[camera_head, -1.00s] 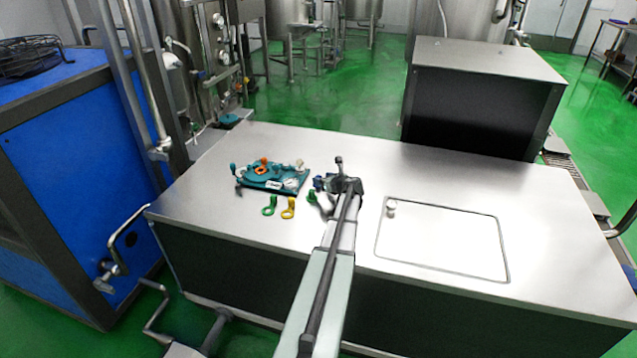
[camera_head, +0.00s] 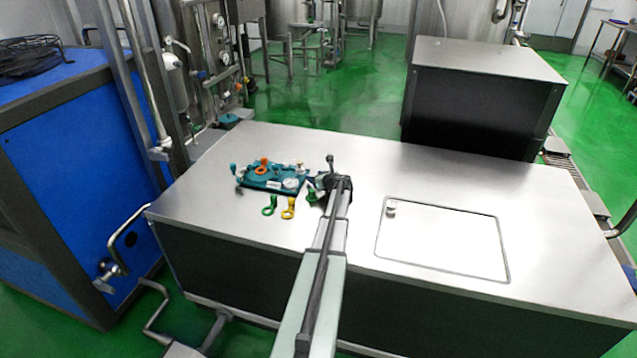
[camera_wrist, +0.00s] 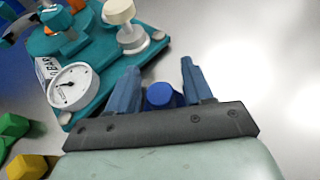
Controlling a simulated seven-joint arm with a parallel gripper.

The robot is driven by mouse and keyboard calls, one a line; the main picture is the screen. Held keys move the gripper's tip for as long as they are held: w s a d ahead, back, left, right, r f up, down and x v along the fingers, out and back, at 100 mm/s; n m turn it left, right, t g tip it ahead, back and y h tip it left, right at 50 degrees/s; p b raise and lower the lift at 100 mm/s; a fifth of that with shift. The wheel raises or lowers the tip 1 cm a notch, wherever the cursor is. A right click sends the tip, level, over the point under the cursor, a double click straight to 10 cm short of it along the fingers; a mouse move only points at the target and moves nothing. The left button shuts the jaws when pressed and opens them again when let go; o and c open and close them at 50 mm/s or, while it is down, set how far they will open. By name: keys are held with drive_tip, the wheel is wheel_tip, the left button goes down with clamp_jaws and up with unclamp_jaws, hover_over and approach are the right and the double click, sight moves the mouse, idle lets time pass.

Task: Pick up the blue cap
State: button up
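The blue cap (camera_wrist: 160,95) shows in the wrist view between the two fingers of my gripper (camera_wrist: 158,66), close to its palm. The fingers are open, with a gap visible on each side of the cap. Whether they are level with the cap or above it I cannot tell. In the head view my gripper (camera_head: 318,182) is over the steel tabletop, just right of the teal plate (camera_head: 245,181), and the cap is hidden there or too small to make out.
The teal plate carries a white gauge (camera_wrist: 75,87), a cream knob (camera_wrist: 120,12) and an orange part (camera_head: 263,162). The steel table (camera_head: 420,180) is clear to the right, up to a panel with a small white knob (camera_head: 391,208).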

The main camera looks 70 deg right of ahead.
clamp_jaws()
idle(0.4)
